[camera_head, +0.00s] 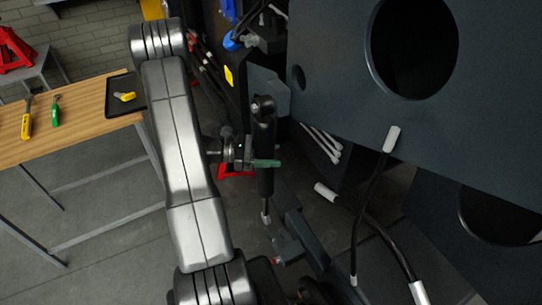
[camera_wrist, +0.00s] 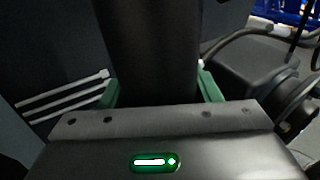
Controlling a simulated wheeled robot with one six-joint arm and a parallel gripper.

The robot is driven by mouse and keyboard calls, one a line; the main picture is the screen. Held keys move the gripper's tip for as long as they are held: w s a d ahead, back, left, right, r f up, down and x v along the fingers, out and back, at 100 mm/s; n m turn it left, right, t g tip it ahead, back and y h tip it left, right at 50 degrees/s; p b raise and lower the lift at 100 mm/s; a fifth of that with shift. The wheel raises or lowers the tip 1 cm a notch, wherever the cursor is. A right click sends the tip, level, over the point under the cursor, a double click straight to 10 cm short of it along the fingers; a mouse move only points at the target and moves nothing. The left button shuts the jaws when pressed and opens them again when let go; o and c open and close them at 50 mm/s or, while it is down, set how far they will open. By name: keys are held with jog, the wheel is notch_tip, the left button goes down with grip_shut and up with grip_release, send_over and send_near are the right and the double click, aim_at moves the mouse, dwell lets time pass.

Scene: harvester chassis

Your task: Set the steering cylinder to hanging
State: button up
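The steering cylinder (camera_head: 264,135) is a black cylinder standing nearly upright beside the dark chassis. Its upper eye is at a grey bracket (camera_head: 268,88); whether a pin joins them I cannot tell. Its thin rod end (camera_head: 266,217) points down, close to a dark lower bracket (camera_head: 291,240); contact there is unclear. My gripper (camera_head: 264,163) has its green fingers around the middle of the cylinder. In the wrist view, the fingers of my gripper (camera_wrist: 158,92) sit against both sides of the black barrel (camera_wrist: 155,45), with no clear gap, so it looks shut on it.
The large dark chassis plate (camera_head: 340,85) with a round hole fills the right. Hoses with white ends (camera_head: 371,190) hang below it. A wooden table (camera_head: 75,115) with tools and a black tray (camera_head: 97,101) stands left. Open floor (camera_head: 110,240) lies below it.

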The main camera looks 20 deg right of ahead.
jog(key=o, duration=0.3)
jog(key=b+v, duration=0.1)
jog(key=v, duration=1.2)
jog(key=shift+w+a, duration=0.1)
jog(key=shift+a, duration=0.3)
jog(key=p+x, duration=0.1)
jog(key=x, duration=1.2)
jog(key=shift+d, duration=0.4)
jog(key=shift+s, duration=0.25)
